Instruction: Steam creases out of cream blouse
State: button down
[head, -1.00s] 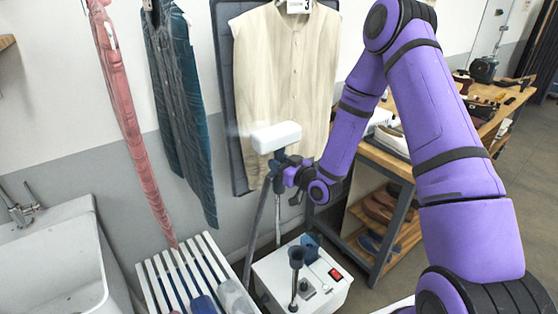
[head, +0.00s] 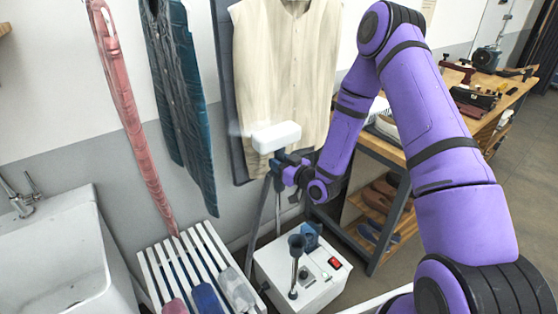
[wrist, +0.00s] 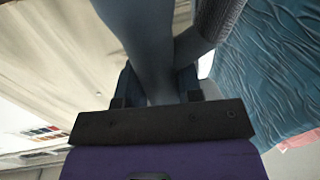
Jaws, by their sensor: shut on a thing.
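The cream blouse (head: 285,70) hangs sleeveless against a dark padded board (head: 226,85) on the wall, with faint vertical creases. My gripper (head: 283,172) is shut on the dark handle of the steamer head (head: 276,137), a white block held upright in front of the blouse's lower left part. Faint steam shows at its left end. I cannot tell whether the head touches the cloth. In the wrist view the steamer handle (wrist: 145,45) rises from between my fingers, with the blouse (wrist: 60,60) at left. The white steamer base (head: 300,275) stands on the floor below, its hose running up.
A teal quilted garment (head: 185,100) and a pink strip of cloth (head: 135,120) hang at left. A sink (head: 60,250) and a slatted white rack (head: 165,265) stand at lower left. A wooden workbench (head: 385,150) with shoes stands at right, behind my arm.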

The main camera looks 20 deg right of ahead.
send_over(284, 188)
jog(key=x, duration=0.2)
jog(key=shift+a+f, duration=0.1)
jog(key=shift+f, duration=2.35)
jog(key=shift+f, duration=0.2)
jog(key=shift+f, duration=2.4)
jog(key=shift+f, duration=0.1)
jog(key=shift+f, duration=2.4)
jog(key=v, duration=0.6)
jog(key=shift+s+a, duration=0.15)
jog(key=shift+a, duration=0.25)
